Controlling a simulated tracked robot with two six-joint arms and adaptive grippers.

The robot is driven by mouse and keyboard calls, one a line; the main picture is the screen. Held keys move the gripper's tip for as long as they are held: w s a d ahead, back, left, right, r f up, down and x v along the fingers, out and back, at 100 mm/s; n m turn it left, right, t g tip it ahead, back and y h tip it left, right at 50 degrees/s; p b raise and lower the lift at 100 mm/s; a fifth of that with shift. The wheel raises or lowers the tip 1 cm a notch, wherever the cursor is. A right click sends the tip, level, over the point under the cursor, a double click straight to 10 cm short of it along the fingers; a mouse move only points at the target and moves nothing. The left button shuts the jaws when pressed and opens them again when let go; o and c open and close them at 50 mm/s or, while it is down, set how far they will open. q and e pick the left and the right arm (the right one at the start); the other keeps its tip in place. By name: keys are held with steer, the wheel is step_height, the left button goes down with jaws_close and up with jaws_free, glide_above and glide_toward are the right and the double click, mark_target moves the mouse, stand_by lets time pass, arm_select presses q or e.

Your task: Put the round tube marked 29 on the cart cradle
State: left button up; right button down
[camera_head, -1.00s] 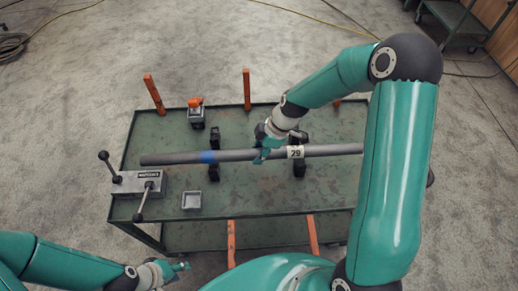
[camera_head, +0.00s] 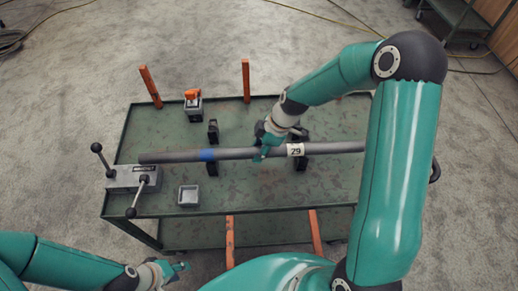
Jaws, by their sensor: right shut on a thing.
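The round grey tube (camera_head: 235,154) has a white label marked 29 and a blue band. It lies level across the green cart, over the two black cradle supports (camera_head: 213,132). I cannot tell whether it rests fully in both. My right gripper (camera_head: 263,153) is shut on the tube between the blue band and the label, coming from above. The tube's right end is hidden behind my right arm. My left gripper (camera_head: 182,267) is low at the left, off the cart's front edge, away from the tube; its fingers are too small to read.
The green cart (camera_head: 255,187) has orange posts (camera_head: 246,80) at the back. A grey box with lever handles (camera_head: 132,178) stands at its left end. A small grey tray (camera_head: 188,196) sits in front of the tube, and a block with an orange top (camera_head: 193,104) behind it.

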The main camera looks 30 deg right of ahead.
steer(key=shift+b, duration=0.4)
stand_by(0.3)
steer(key=shift+f+b, duration=0.45)
steer(key=shift+b, duration=0.25)
steer(key=c, duration=0.6)
jaws_free()
steer(key=shift+s, duration=0.1)
steer(key=shift+c, duration=0.2)
steer(key=v, duration=1.2)
